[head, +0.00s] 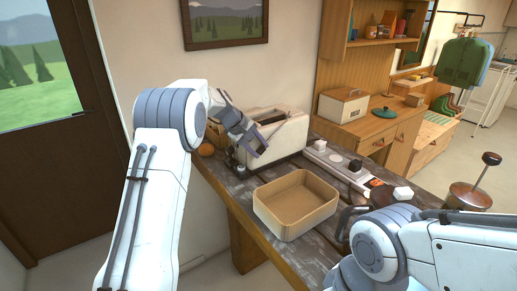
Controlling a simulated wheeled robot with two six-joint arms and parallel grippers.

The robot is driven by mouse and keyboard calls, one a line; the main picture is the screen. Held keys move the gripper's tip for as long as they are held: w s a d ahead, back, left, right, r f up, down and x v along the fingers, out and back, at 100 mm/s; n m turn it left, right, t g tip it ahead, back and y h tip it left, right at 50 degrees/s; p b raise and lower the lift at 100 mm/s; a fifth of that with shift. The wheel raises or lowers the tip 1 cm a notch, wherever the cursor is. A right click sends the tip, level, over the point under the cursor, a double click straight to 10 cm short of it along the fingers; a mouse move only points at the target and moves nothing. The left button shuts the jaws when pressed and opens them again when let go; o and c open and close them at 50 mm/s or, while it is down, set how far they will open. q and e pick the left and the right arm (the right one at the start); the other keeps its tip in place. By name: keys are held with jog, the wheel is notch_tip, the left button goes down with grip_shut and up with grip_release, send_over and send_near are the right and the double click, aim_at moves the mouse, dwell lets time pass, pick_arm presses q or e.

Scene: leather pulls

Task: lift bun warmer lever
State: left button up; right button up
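The bun warmer (288,137) is a cream, toaster-like box with a dark slot along its top. It stands on the dark worn counter against the wall. My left gripper (250,152) is at the warmer's left end, pointing down and to the right, and covers part of that end. The lever cannot be made out clearly; the gripper hides that area. Whether the fingers touch or hold anything there cannot be told.
An empty tan tray (297,228) sits on the counter in front of the warmer. A white strip with dark knobs (331,158) lies to its right. An orange round thing (207,149) is at the counter's left edge. A wooden cabinet (372,127) stands behind on the right.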

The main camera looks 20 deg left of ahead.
pick_arm(q)
jog(key=shift+o, duration=1)
jog(key=b+v, duration=0.2)
jog(key=v, duration=0.8)
jog(key=shift+r, duration=0.15)
jog(key=shift+s, duration=0.1)
